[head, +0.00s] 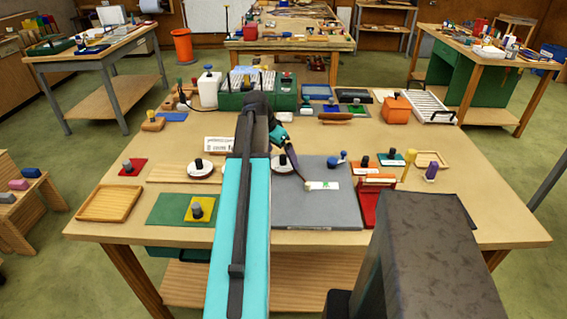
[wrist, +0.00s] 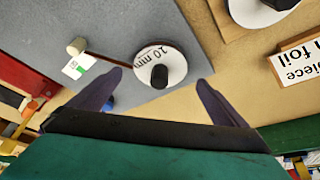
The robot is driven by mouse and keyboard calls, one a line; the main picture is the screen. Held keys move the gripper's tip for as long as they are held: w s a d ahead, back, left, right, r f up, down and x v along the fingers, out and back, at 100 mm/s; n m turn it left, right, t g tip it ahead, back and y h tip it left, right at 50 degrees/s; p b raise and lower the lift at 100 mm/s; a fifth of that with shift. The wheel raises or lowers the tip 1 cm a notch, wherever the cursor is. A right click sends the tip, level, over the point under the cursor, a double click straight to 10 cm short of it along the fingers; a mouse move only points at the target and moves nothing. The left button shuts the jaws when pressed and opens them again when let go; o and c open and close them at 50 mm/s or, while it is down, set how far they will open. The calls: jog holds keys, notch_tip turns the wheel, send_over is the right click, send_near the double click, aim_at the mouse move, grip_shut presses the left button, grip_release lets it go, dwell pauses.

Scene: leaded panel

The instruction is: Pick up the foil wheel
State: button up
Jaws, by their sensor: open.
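Two white foil wheels with black knobs show. One foil wheel (head: 282,164), marked "10 mm" in the wrist view (wrist: 174,61), lies at the edge of the grey mat (head: 318,212). The other foil wheel (head: 201,172) lies to the left on a wooden board; in the wrist view it is cut off at the top right (wrist: 245,12), its marking unreadable. My gripper (head: 291,157) is open and empty above the "10 mm" wheel. In the wrist view that wheel is between and just beyond the fingertips (wrist: 160,78). Whether the fingers touch it cannot be told.
A sign (head: 219,144) about a piece and foil stands behind the left wheel. A cream-tipped rod (wrist: 77,46) and a white-green card (wrist: 72,68) lie on the mat. Red tray (head: 380,207) and several knobbed things stand right; a green rack (head: 232,101) stands behind.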

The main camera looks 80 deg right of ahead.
aim_at(282, 156)
jog(key=shift+p+x, duration=0.4)
jog(key=shift+x, duration=1.2)
jog(key=shift+c, duration=0.2)
jog(key=c, duration=1)
